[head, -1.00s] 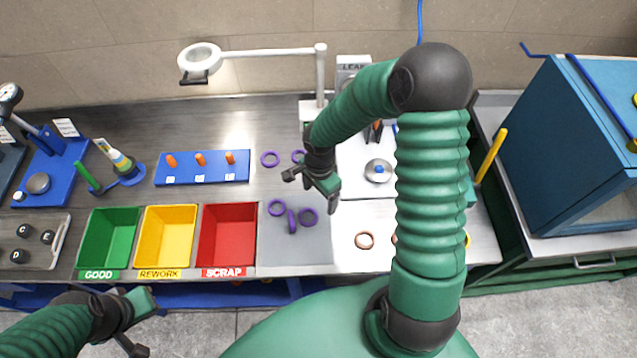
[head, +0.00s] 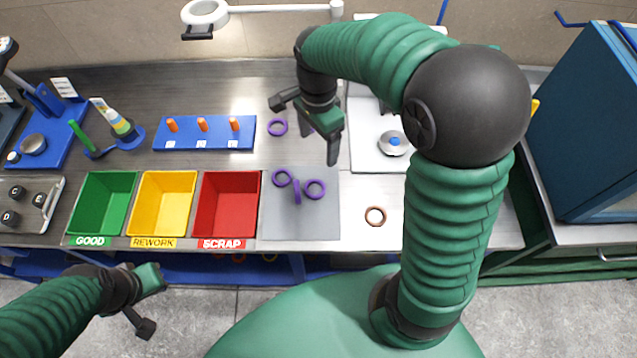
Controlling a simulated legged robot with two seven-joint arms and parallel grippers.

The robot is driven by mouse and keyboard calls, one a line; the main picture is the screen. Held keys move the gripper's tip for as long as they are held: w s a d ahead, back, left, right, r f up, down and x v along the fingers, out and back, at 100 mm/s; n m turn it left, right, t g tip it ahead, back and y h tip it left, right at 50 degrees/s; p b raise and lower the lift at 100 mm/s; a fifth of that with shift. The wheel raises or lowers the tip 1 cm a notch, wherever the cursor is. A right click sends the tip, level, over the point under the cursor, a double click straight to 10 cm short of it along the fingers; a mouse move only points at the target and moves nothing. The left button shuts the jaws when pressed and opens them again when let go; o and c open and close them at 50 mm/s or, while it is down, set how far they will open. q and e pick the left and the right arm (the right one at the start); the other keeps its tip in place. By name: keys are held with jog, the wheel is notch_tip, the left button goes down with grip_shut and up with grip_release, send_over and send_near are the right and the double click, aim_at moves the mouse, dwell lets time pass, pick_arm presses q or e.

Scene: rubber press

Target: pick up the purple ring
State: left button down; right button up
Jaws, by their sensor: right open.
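Several purple rings are on the bench. Three lie together on a grey mat (head: 285,225): a left ring (head: 282,177), a right ring (head: 315,189), and a middle ring (head: 297,190) seen nearly edge-on. Another purple ring (head: 277,127) lies farther back, right of the blue peg board. A purple edge also shows behind my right gripper (head: 319,145), mostly hidden by it. That gripper is open and empty, pointing down above the bench behind the three rings. My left gripper (head: 145,300) is low at the left, in front of the bench; its jaw opening is unclear.
Green, yellow and red bins (head: 228,205) stand left of the mat. The blue board (head: 204,133) with orange pegs is behind them. A brown ring (head: 375,216) and a blue-knobbed silver disc (head: 393,143) lie to the right. A lamp arm (head: 280,8) crosses the back.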

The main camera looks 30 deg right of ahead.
notch_tip(320, 180, down, 3)
jog(key=w+a+b, duration=0.1)
jog(key=b, duration=0.1)
jog(key=p, duration=0.1)
send_near(313, 191)
jog(key=f, duration=0.6)
jog(key=shift+s+f, duration=0.25)
jog(key=shift+s, duration=0.05)
pick_arm(q)
jog(key=x, duration=0.3)
jog(key=shift+s+a+f, duration=0.1)
jog(key=shift+s+a, duration=0.05)
jog(key=shift+s, duration=0.05)
pick_arm(e)
jog(key=shift+w+f, duration=0.15)
jog(key=shift+f, duration=0.05)
jog(key=shift+c, duration=0.2)
